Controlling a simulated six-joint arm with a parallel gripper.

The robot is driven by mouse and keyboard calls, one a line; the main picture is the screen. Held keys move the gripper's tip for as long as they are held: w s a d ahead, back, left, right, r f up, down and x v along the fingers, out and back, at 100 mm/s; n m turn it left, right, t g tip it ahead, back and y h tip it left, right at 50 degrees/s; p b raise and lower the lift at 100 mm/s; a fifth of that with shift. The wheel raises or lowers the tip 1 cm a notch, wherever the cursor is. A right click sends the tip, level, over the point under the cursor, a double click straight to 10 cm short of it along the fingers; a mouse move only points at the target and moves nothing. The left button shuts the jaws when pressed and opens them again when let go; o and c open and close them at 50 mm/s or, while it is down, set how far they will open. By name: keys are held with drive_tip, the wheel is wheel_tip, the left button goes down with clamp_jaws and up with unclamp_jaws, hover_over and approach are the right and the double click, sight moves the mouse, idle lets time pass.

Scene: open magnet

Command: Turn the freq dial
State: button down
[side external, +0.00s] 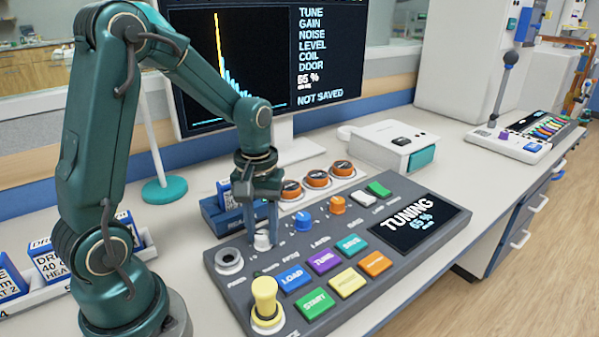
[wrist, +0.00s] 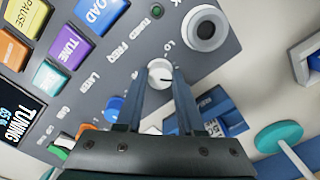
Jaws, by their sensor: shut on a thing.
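The freq dial is a white knob (side external: 262,243) at the back left of the grey control panel (side external: 235,287). In the wrist view the dial (wrist: 159,72) has a dark pointer line, and a FREQ label is printed beside it. My gripper (side external: 262,228) points down with its two fingers shut on the sides of the dial; the wrist view also shows the fingers (wrist: 160,84) on either side of it. The panel display (side external: 411,222) reads TUNING 65 %. The monitor (side external: 265,60) shows a curve with one tall peak, 65 % and NOT SAVED.
A blue knob (side external: 305,228) and an orange knob (side external: 337,204) stand to the dial's right. Coloured buttons such as blue LOAD (side external: 295,278) and a yellow knob (side external: 265,297) lie in front. Orange-topped round parts (side external: 317,177) and a blue box (side external: 226,194) are close behind.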

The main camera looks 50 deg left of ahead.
sight(263, 234)
drive_tip(key=shift+n, duration=1.1)
drive_tip(key=c, duration=0.5)
unclamp_jaws()
drive_tip(key=shift+r, duration=2.6)
